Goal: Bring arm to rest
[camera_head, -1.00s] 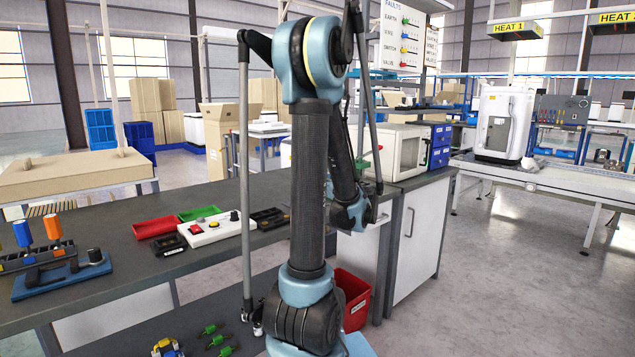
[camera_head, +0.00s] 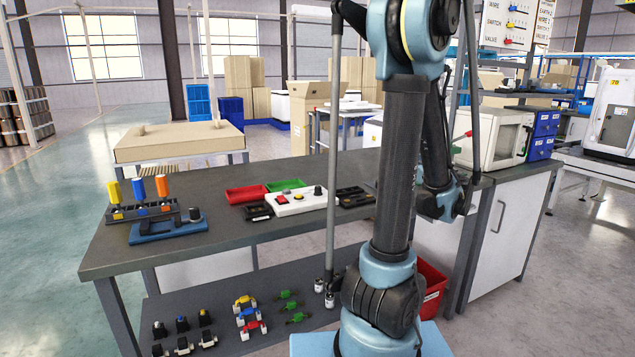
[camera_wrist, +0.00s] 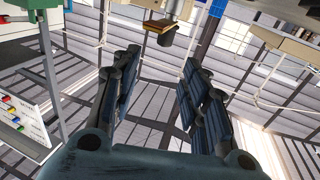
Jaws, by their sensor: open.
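My arm (camera_head: 400,165) stands upright at the right of centre in the head view, in front of the dark bench. Its top runs out of the picture, and a lower link hangs behind the upright one, close to the bench's front edge. I cannot make out my gripper in the head view. In the wrist view my gripper (camera_wrist: 160,62) is open, with its dark padded fingers apart and nothing between them. It faces the roof beams and wall.
The bench (camera_head: 95,262) carries a red tray (camera_head: 247,194), a button box (camera_head: 300,203) and a fixture with coloured cylinders (camera_head: 150,200). A white machine (camera_head: 497,140) stands at its right end. A red bin (camera_head: 430,287) is beside my arm. Open floor (camera_head: 60,200) lies left.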

